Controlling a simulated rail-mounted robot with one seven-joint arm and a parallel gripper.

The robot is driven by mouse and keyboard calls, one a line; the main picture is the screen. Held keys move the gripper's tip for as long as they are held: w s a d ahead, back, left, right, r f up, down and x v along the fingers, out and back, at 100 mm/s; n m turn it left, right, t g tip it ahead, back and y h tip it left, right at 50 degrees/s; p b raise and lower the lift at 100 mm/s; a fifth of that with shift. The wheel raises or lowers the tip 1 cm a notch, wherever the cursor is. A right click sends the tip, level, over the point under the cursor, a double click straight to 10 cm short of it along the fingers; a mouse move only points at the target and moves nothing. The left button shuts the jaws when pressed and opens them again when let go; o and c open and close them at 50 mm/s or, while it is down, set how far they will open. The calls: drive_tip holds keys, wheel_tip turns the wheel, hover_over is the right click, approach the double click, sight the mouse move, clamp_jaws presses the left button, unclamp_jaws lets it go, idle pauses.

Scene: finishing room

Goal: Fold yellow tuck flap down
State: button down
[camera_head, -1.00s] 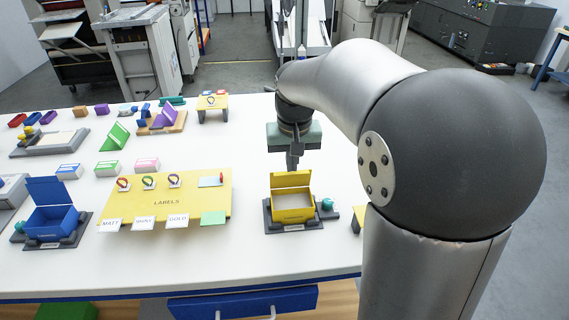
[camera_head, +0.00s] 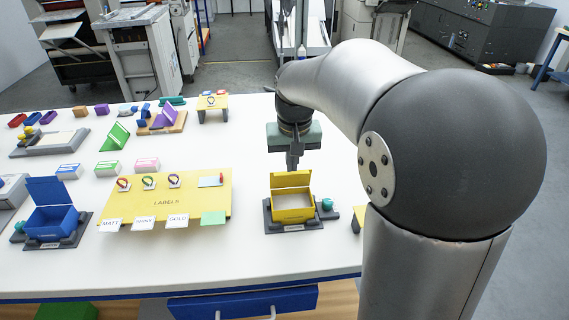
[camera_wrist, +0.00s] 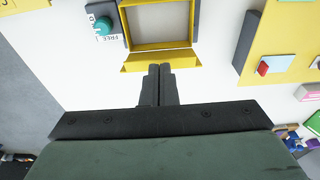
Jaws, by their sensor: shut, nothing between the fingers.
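The yellow box (camera_head: 293,214) sits in a dark grey holder (camera_head: 270,227) at the right part of the table. Its yellow flap (camera_head: 291,180) stands up along the box's far edge. In the wrist view the open box (camera_wrist: 188,45) shows at the top, and the flap (camera_wrist: 160,61) is the yellow strip nearest my fingers. My gripper (camera_head: 293,166) is shut and empty, just behind the raised flap. In the wrist view my gripper (camera_wrist: 160,68) has its fingertips together right at the flap's edge; I cannot tell whether they touch it.
A teal knob (camera_head: 327,204) is at the holder's right side. A yellow labels board (camera_head: 190,205) lies to the left, with a blue open box (camera_head: 54,222) beyond it. White table is clear between board and holder, and behind the box.

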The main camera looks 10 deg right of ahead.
drive_tip(key=shift+f, duration=0.15)
drive_tip(key=shift+s+f+b, duration=0.4)
drive_tip(key=shift+f+b, duration=0.1)
drive_tip(key=shift+b, duration=0.05)
drive_tip(key=shift+f, duration=0.2)
idle(0.5)
drive_tip(key=shift+r, duration=0.15)
drive_tip(key=shift+s+r+p, duration=0.25)
drive_tip(key=shift+r+p, duration=0.4)
drive_tip(key=shift+r, duration=0.25)
wheel_tip(320, 180, up, 8)
drive_tip(key=p, duration=0.6)
idle(0.3)
